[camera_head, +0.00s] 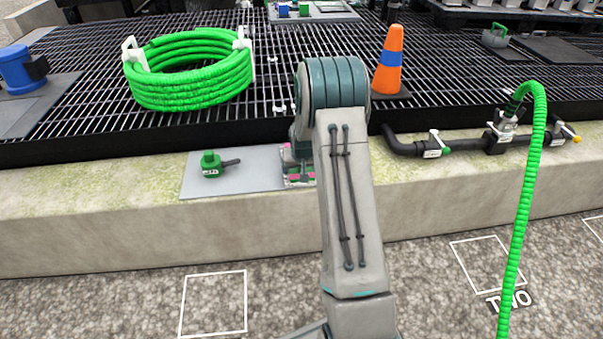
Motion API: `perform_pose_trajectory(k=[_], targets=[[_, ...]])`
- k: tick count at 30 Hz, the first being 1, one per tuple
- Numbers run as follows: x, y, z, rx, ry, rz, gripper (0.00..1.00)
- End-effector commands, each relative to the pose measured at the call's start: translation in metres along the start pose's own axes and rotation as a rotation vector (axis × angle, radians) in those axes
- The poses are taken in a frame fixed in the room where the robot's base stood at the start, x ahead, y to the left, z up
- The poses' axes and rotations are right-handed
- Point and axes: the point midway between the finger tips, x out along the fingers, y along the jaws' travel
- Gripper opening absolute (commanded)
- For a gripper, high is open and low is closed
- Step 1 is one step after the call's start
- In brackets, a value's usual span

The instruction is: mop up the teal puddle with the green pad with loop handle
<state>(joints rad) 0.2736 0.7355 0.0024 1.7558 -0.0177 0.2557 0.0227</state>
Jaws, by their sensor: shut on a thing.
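My gripper (298,172) is low over the right end of a grey plate on the concrete ledge, partly hidden behind my arm. Pink and green bits show at its fingertips. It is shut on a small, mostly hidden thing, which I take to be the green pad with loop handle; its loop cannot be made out. I cannot make out a teal puddle; my arm hides part of the ledge.
A green valve-like fitting (210,166) with a dark lever sits on the grey plate (245,180), left of my gripper. On the grating are a green hose coil (190,85) and an orange cone (389,65). A black pipe (465,146) and a hanging green hose (524,200) are at right.

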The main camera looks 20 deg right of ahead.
Motion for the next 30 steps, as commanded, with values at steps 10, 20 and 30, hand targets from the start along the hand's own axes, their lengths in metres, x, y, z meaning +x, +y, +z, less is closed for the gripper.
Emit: perform_pose_trajectory(k=[10,20,30], targets=[[0.007,0.000,-0.014,0.000,0.000,0.000,0.45],[0.017,0.000,-0.039,0.000,-0.001,0.000,0.45],[0.012,0.000,-0.043,0.000,0.011,0.000,0.45]])
